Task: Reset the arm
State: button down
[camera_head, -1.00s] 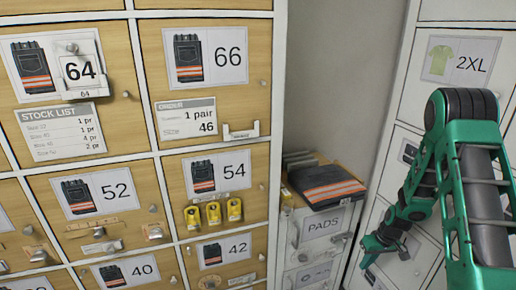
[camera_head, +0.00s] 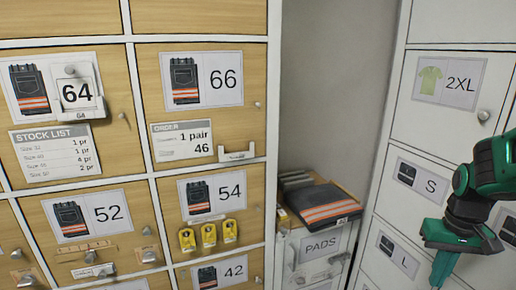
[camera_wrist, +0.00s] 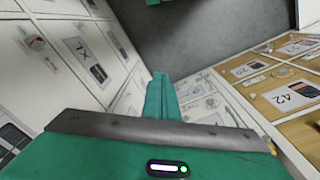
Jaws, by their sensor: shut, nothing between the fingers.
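My gripper (camera_head: 442,268) is at the right of the head view, green, pointing down in front of the white lockers. Its fingers are shut together with nothing between them. In the wrist view the closed green fingers (camera_wrist: 160,97) show at the centre, above the grey bar of the gripper body. My arm enters from the right edge, and most of it is out of view.
White lockers (camera_head: 440,107) stand close behind my gripper. Wooden lockers (camera_head: 120,115) fill the left, with knobs and yellow padlocks (camera_head: 209,236). Folded dark trousers (camera_head: 318,204) lie on the white PADS cabinet (camera_head: 320,247) between them. Open floor (camera_wrist: 205,40) shows in the wrist view.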

jog(key=s+a+r+m, duration=0.1)
jog(key=s+r, duration=0.1)
jog(key=s, duration=0.5)
jog(key=s+a+r+m, duration=0.1)
jog(key=s+r, duration=0.2)
jog(key=s, duration=0.3)
jog(key=shift+s+a+m, duration=0.3)
jog(key=shift+s+m, duration=0.1)
